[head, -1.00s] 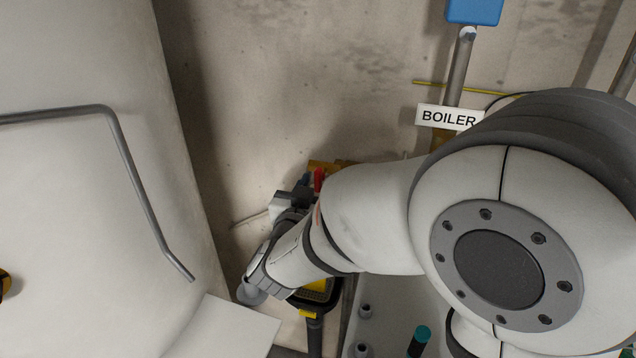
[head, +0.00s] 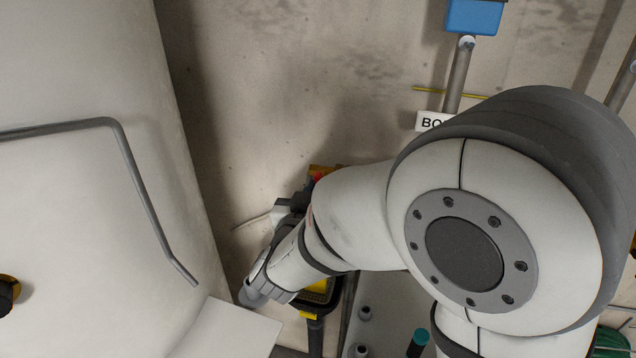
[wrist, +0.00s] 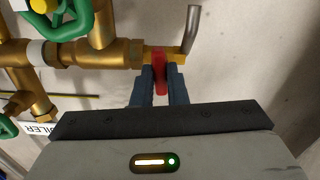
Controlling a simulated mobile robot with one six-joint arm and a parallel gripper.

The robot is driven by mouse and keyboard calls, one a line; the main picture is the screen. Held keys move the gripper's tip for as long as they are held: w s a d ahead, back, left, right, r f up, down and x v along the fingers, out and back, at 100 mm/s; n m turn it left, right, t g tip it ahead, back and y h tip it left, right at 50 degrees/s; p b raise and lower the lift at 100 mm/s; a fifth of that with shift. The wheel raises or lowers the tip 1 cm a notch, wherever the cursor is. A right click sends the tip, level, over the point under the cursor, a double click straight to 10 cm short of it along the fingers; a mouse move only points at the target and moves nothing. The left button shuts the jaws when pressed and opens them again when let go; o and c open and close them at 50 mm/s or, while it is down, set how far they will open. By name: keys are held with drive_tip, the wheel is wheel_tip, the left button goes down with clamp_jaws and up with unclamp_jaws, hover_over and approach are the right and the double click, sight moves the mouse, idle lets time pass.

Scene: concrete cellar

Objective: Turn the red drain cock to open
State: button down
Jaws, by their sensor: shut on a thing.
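The red drain cock handle (wrist: 159,72) is in the upper middle of the wrist view, on a brass pipe fitting. My gripper (wrist: 160,80) is shut on it, with one dark blue finger on each side of the red handle. In the head view a small bit of red (head: 319,178) shows beside my arm, and my arm hides most of the cock and the jaws. A grey bent outlet pipe (wrist: 191,30) rises to the right of the cock in the wrist view.
Brass pipes (wrist: 90,54) with green handwheels (wrist: 68,18) lie left of the cock. A BOILER sign (wrist: 38,128) is partly hidden. A large white tank (head: 90,210) stands at left in the head view, with a grey bent pipe (head: 146,198). Bare concrete wall is behind.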

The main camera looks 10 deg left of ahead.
drive_tip(key=n+p, duration=0.3)
idle(0.4)
idle(0.3)
drive_tip(key=n+p, duration=0.4)
drive_tip(key=shift+n, duration=0.3)
idle(0.3)
